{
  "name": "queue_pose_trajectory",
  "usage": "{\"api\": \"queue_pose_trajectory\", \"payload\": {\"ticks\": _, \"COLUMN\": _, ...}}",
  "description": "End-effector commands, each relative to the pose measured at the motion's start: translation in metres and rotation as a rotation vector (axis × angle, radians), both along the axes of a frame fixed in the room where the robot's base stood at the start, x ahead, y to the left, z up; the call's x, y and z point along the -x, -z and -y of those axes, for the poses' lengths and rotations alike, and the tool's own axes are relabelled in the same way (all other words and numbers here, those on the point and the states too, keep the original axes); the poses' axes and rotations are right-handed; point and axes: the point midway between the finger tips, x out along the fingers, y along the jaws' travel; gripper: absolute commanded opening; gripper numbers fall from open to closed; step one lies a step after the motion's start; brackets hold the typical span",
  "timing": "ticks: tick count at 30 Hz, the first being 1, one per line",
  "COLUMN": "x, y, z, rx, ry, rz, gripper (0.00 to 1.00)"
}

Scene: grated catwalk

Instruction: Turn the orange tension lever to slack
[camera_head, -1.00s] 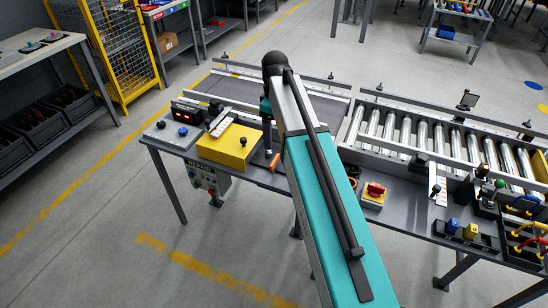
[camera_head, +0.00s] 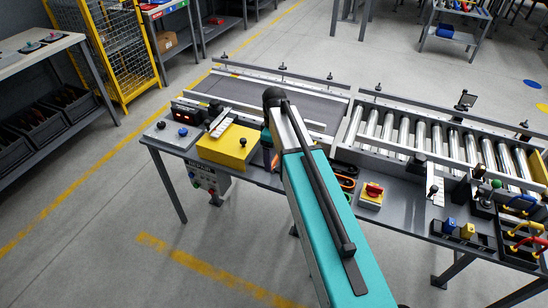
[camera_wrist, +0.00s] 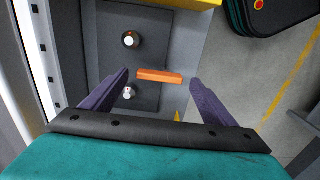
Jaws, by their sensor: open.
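The orange tension lever (camera_wrist: 160,76) shows in the wrist view as a short bar lying crosswise near a dark grey plate (camera_wrist: 150,18). My gripper (camera_wrist: 160,78) is open, with one dark purple finger off each end of the lever in the picture. I see no clear contact between the fingers and the lever, and cannot judge the depth between them. In the head view my own arm hides most of the gripper and the area around the lever, beside the yellow box.
In the head view, the yellow box (camera_head: 222,150) stands left of my arm. A red rotary switch (camera_head: 373,190) and the roller conveyor (camera_head: 430,135) lie to the right.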

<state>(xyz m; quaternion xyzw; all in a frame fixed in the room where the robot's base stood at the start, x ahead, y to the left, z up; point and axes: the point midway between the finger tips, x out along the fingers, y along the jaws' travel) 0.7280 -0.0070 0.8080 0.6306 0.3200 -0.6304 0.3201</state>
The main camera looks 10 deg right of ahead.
Motion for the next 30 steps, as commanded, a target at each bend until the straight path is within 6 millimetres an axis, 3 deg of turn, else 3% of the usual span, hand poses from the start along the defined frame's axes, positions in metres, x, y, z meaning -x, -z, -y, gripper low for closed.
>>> {"api": "queue_pose_trajectory", "payload": {"ticks": 6, "x": 0.000, "y": 0.014, "z": 0.000, "rx": 0.000, "ry": -0.001, "rz": -0.001, "gripper": 0.80}}
{"api": "queue_pose_trajectory", "payload": {"ticks": 17, "x": 0.000, "y": 0.017, "z": -0.001, "rx": 0.000, "ry": -0.001, "rz": 0.000, "gripper": 0.80}}
{"api": "queue_pose_trajectory", "payload": {"ticks": 19, "x": 0.000, "y": 0.017, "z": -0.001, "rx": 0.000, "ry": -0.001, "rz": 0.000, "gripper": 0.73}}
{"api": "queue_pose_trajectory", "payload": {"ticks": 25, "x": 0.000, "y": 0.017, "z": -0.001, "rx": 0.000, "ry": -0.002, "rz": 0.000, "gripper": 0.39}}
{"api": "queue_pose_trajectory", "payload": {"ticks": 30, "x": 0.000, "y": 0.017, "z": -0.002, "rx": -0.001, "ry": 0.001, "rz": -0.001, "gripper": 0.39}}
